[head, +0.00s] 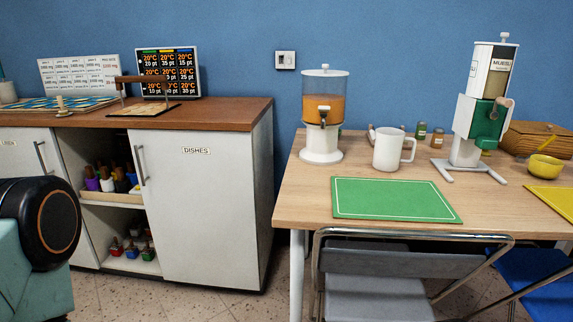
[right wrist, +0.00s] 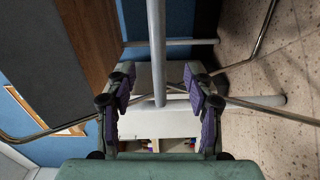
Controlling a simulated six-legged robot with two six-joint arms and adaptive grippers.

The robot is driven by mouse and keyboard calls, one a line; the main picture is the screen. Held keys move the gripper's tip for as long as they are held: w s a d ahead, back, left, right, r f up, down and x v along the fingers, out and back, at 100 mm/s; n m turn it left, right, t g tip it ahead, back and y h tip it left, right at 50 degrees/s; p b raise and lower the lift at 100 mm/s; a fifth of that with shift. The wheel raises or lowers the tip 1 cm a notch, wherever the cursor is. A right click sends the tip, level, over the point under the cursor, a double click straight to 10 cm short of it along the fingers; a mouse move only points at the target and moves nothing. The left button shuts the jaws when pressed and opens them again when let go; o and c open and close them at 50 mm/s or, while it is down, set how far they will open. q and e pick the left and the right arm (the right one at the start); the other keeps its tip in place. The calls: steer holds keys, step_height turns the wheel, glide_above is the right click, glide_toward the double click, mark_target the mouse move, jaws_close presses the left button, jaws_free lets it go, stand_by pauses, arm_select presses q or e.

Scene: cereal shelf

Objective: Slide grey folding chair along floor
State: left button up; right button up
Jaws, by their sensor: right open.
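The grey folding chair (head: 378,265) stands at the front of the wooden table in the head view. Its grey backrest and seat sit inside a bent chrome tube frame, and its lower legs are cut off by the picture's bottom edge. In the right wrist view my right gripper (right wrist: 158,82) is open, with purple pads on both fingers. A pale bar (right wrist: 157,45) runs between the fingers; I cannot tell whether it is part of the chair or the table, or whether a pad touches it. Thin chrome tubes (right wrist: 250,50) also show there. My left gripper is not in view.
The table (head: 300,190) holds a juice dispenser (head: 323,115), a white mug (head: 388,150), a green mat (head: 392,199) and a cereal dispenser (head: 480,110). A blue chair (head: 540,280) stands close on the right. A white cabinet (head: 200,215) is at left, with speckled floor (head: 215,305) before it.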

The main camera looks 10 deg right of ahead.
steer(key=s+a+f+m+g+y, duration=0.2)
steer(key=s+f+m+g, duration=0.5)
steer(key=s+f, duration=0.4)
steer(key=s+a+r+m+g+y+p, duration=0.1)
steer(key=s+m+g, duration=0.1)
steer(key=s, duration=0.3)
steer(key=s+a+r+m+g+p, duration=0.1)
steer(key=s+r+m+g, duration=0.1)
steer(key=s+g, duration=0.15)
steer(key=s+a+r+m+g+y+p, duration=0.1)
steer(key=s+r+m+g+p, duration=0.15)
steer(key=s+r, duration=0.4)
steer(key=s+a+r+m+g+p, duration=0.1)
steer(key=s+a+r+m+g, duration=0.15)
steer(key=s+r, duration=0.4)
steer(key=w+r+n+p, duration=0.1)
steer(key=w+r, duration=0.3)
steer(key=r, duration=0.4)
steer(key=shift+w+d+r+p, duration=0.25)
steer(key=shift+r+p, duration=0.15)
steer(key=shift+p, duration=0.35)
